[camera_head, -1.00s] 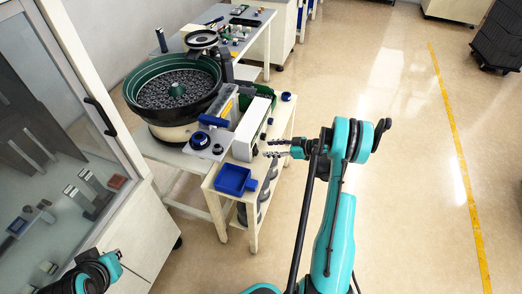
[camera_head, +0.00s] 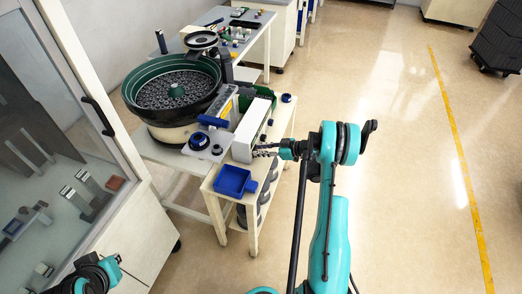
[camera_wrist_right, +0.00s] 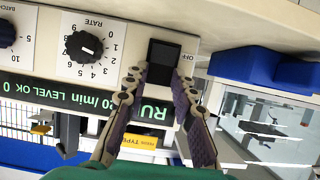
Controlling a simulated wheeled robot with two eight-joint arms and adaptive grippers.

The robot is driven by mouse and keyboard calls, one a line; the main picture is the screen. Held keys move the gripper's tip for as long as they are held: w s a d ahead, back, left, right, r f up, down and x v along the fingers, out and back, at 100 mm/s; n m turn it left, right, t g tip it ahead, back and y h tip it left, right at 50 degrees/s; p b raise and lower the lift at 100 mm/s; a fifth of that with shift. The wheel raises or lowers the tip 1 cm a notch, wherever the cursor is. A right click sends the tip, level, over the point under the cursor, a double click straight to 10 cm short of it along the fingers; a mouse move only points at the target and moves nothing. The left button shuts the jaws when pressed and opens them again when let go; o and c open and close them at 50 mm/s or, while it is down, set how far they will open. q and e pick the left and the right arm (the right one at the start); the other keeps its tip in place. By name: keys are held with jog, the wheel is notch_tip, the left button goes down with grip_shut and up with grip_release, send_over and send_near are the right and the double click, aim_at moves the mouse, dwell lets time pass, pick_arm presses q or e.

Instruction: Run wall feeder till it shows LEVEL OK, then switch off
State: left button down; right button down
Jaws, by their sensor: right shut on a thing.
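The bowl feeder (camera_head: 178,95), a dark green bowl of small dark parts, stands by the wall. Its white control box (camera_head: 252,128) is at its right. In the right wrist view, upside down, the green display (camera_wrist_right: 60,100) shows "RU", a part hidden by a finger, then "/min LEVEL OK 0". Only part of my left arm shows, lower left.
A RATE knob (camera_wrist_right: 84,47) sits beside the switch, with a BATCH knob (camera_wrist_right: 6,33) beyond it. A blue tray (camera_head: 235,181) stands on the front of the stand. A glass-fronted cabinet (camera_head: 60,150) is at the left.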

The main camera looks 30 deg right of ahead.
jog(key=shift+s+d+f+t+y+b, duration=0.1)
jog(key=shift+f+t+y+b, duration=0.4)
jog(key=shift+b, duration=0.45)
jog(key=shift+s+d+t+y, duration=0.1)
jog(key=shift+t+y, duration=0.4)
jog(key=shift+t, duration=0.2)
jog(key=shift+f+t+y, duration=0.15)
jog(key=shift+t+y, duration=0.25)
jog(key=shift+t, duration=0.2)
jog(key=c, duration=1.2)
grip_release()
jog(key=v, duration=1.2)
